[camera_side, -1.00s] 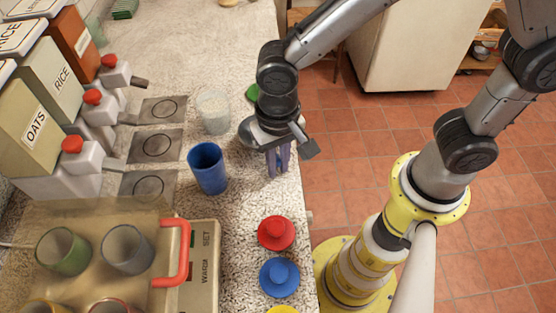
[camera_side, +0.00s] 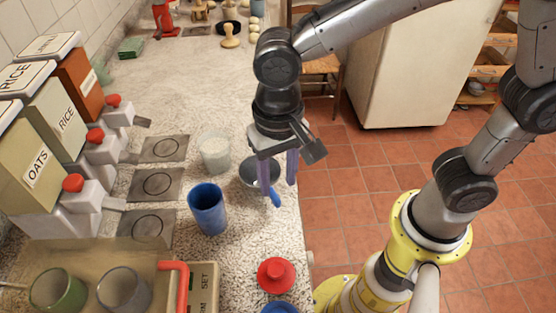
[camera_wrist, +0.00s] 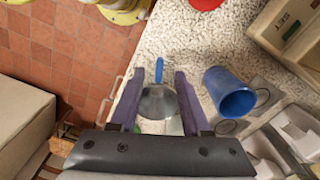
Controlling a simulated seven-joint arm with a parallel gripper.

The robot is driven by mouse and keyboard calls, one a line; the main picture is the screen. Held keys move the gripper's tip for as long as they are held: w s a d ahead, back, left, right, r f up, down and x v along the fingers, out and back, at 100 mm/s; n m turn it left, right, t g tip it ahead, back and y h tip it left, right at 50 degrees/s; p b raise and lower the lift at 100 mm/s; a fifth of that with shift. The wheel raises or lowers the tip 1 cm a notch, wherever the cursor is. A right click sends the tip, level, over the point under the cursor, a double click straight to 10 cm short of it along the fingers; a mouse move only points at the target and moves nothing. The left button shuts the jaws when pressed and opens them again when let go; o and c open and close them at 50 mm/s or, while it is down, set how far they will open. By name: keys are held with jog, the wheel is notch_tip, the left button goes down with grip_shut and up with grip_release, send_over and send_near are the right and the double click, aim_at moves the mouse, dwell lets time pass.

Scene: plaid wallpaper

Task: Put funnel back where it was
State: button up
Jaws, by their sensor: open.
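Nothing is visibly gripped. The exact height of the fingertips over the counter is hard to tell.
A blue cup (camera_side: 207,210) and a clear tumbler with pale contents (camera_side: 214,153) stand left of my gripper. A red lid (camera_side: 276,274) lies in front, near the counter's right edge. Dispensers and dark square plates (camera_side: 158,184) line the left. The counter behind is mostly clear.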

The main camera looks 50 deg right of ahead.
jog(key=s+d+r+n+t+y, duration=0.1)
jog(key=s+d+r, duration=0.1)
jog(key=d+r, duration=0.35)
jog(key=s+d+r+n+t, duration=0.1)
jog(key=d+r+t, duration=0.15)
jog(key=d, duration=0.55)
jog(key=s+d+n+t+h, duration=0.1)
jog(key=s+d+n+t, duration=0.1)
jog(key=s+d, duration=0.4)
jog(key=shift+d+f+n, duration=0.2)
jog(key=shift+d+n, duration=0.1)
